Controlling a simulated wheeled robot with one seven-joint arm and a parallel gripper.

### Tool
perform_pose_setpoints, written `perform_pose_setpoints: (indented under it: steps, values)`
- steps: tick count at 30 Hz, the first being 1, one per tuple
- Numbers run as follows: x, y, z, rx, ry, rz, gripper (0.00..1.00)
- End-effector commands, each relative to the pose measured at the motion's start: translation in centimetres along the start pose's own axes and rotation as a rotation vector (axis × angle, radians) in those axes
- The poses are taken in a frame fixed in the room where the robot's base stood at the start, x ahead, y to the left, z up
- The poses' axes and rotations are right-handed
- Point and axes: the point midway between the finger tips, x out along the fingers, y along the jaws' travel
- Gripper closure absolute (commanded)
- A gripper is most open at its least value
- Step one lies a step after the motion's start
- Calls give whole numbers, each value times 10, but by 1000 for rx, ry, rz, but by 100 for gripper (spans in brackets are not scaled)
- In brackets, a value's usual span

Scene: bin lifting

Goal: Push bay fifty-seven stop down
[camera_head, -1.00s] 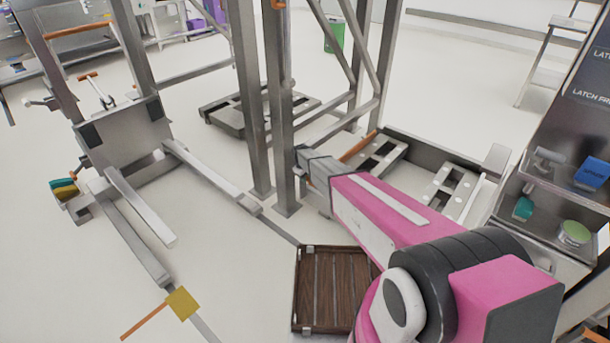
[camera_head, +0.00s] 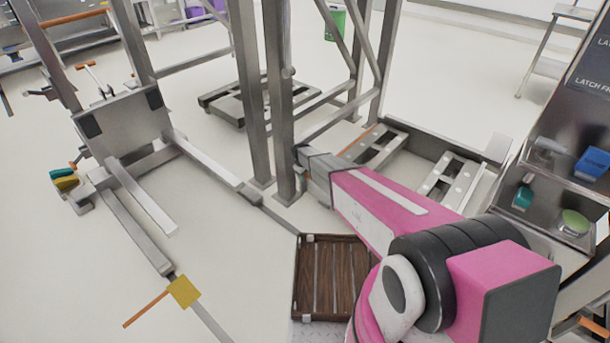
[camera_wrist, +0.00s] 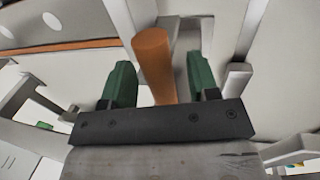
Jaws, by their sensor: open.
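My gripper (camera_wrist: 161,68) shows in the wrist view with two green fingers standing apart, so it is open. A round orange bar (camera_wrist: 154,58) shows between the fingers, with gaps to both sides; I cannot tell how deep it lies between them. In the head view my pink arm reaches to the grey uprights (camera_head: 279,110), and the fingers are hidden there. An orange bar (camera_head: 357,143) lies along the frame just beyond the arm's end. No bay number is readable, so I cannot tell which part is the bay fifty-seven stop.
A slatted brown tray (camera_head: 331,270) lies below the arm. A yellow plate (camera_head: 184,291) with an orange rod sits on the floor rail at front left. A steel lift carriage (camera_head: 124,128) with forks stands at left. A console (camera_head: 570,175) stands at right.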

Motion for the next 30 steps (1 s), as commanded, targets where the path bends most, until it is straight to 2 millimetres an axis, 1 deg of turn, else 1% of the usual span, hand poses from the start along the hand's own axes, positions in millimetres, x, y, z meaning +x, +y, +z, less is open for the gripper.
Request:
perform_pose_setpoints:
  steps: [5, 8, 18, 21, 24, 30]
  values:
    - [-12, 0, 1, 0, 1, 1, 45]
    - [-26, 0, 1, 0, 2, 2, 45]
    - [-87, -1, 1, 0, 1, 0, 45]
    - [-100, -1, 0, 0, 1, 0, 45]
    - [-106, -1, 0, 0, 0, -1, 45]
    - [-107, 0, 0, 0, -1, -1, 45]
